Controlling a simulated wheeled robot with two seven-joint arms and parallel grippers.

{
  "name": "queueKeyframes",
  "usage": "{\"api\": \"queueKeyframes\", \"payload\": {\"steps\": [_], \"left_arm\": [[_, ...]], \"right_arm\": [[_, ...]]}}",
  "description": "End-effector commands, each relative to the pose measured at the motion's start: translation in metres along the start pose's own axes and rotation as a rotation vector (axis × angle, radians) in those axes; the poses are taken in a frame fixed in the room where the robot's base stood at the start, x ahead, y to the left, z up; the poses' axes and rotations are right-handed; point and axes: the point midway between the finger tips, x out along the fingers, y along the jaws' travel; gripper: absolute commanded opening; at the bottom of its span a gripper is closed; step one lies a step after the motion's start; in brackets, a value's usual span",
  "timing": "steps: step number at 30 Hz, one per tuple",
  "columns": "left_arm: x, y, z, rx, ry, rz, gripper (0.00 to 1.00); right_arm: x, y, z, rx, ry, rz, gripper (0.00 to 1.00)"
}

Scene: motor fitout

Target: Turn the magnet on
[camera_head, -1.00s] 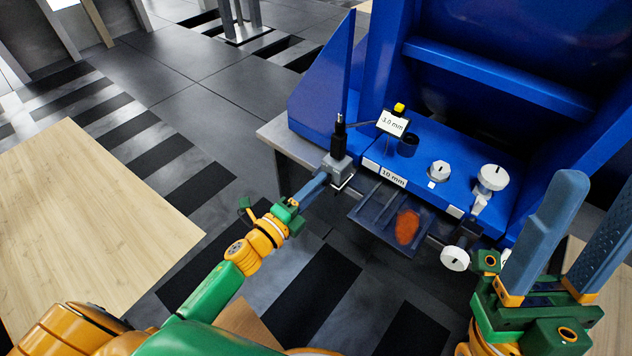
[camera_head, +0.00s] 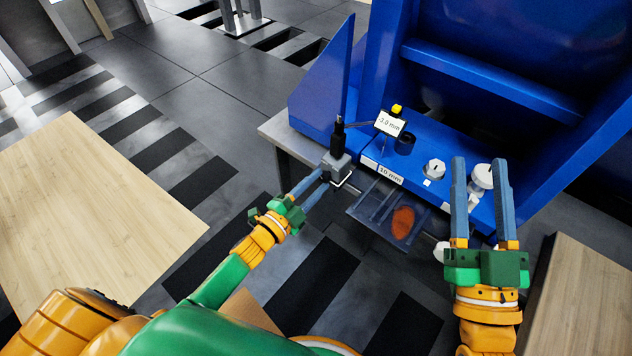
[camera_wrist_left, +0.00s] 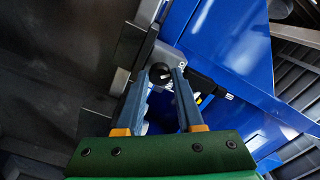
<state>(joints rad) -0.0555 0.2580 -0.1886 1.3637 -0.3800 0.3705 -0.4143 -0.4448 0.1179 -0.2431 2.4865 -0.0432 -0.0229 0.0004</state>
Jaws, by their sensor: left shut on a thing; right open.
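A small grey block (camera_head: 338,166) with a black upright part (camera_head: 338,138) sits at the left front corner of the blue machine; I take it to be the magnet base. My left gripper (camera_head: 324,173) is at its near side. In the left wrist view, a round black knob (camera_wrist_left: 160,73) lies between the left fingertips (camera_wrist_left: 164,77), and the jaws are shut on it. Whether the magnet is on cannot be seen. My right gripper (camera_head: 480,162) is open and empty, its fingers pointing up in the picture, in front of the machine's right side.
The blue machine (camera_head: 480,75) carries a "3.0 mm" sign (camera_head: 390,123), a "10 mm" label (camera_head: 383,171) and a white knob (camera_head: 434,169). Another white knob (camera_head: 482,176) is partly behind the right fingers. A dark transparent tray (camera_head: 370,206) holds an orange-brown oval (camera_head: 402,222). A wooden table (camera_head: 90,210) stands left.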

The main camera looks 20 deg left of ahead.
Motion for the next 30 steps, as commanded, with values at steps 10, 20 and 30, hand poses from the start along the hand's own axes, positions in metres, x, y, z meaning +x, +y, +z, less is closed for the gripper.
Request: {"api": "queueKeyframes", "payload": {"steps": [10, 20, 30], "left_arm": [[0.0000, 0.0001, 0.0005, -0.016, -0.001, 0.000, 0.00], [-0.0001, 0.0002, 0.0003, -0.015, -0.001, 0.000, 0.67], [-0.0031, -0.0001, -0.0001, -0.015, -0.001, 0.001, 0.67]], "right_arm": [[-0.0001, 0.0006, 0.0053, 0.000, -0.027, 0.002, 0.50], [-0.0002, 0.0004, 0.0054, 0.001, -0.027, 0.001, 0.50], [0.0003, 0.0012, 0.0084, 0.000, -0.050, 0.003, 0.50]]}}
